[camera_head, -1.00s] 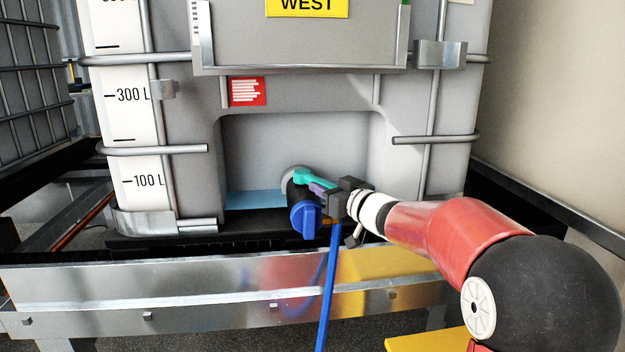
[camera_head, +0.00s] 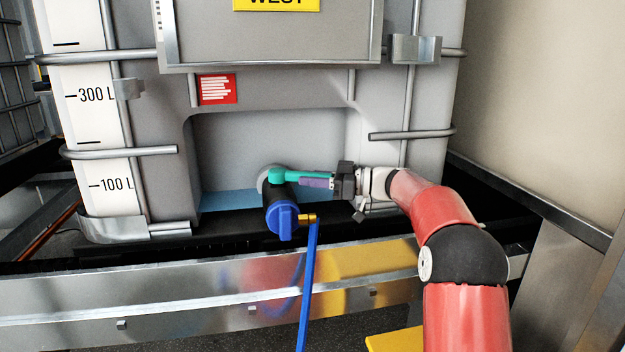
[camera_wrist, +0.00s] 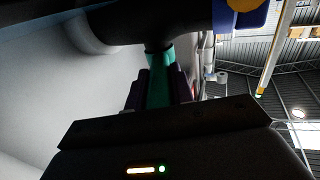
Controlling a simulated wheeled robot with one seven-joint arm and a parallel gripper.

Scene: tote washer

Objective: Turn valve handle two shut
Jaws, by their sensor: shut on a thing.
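A teal valve handle (camera_head: 300,175) sits on top of a black outlet valve at the foot of the grey tank (camera_head: 270,92), labelled WEST. The handle points to the right in the head view, across the valve body. My gripper (camera_head: 318,182) comes from the right and is shut on the handle's outer part, its purple fingers along it. In the wrist view the teal handle (camera_wrist: 160,80) runs from the black valve body down between the fingers. A blue cap (camera_head: 282,218) closes the valve's front. No number for the handle can be read.
A blue hose (camera_head: 308,290) hangs from a brass fitting (camera_head: 307,218) just below my gripper. A metal rail (camera_head: 200,298) crosses in front of the tank. Tank cage bars (camera_head: 410,134) stand close on the right. The recess left of the valve is free.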

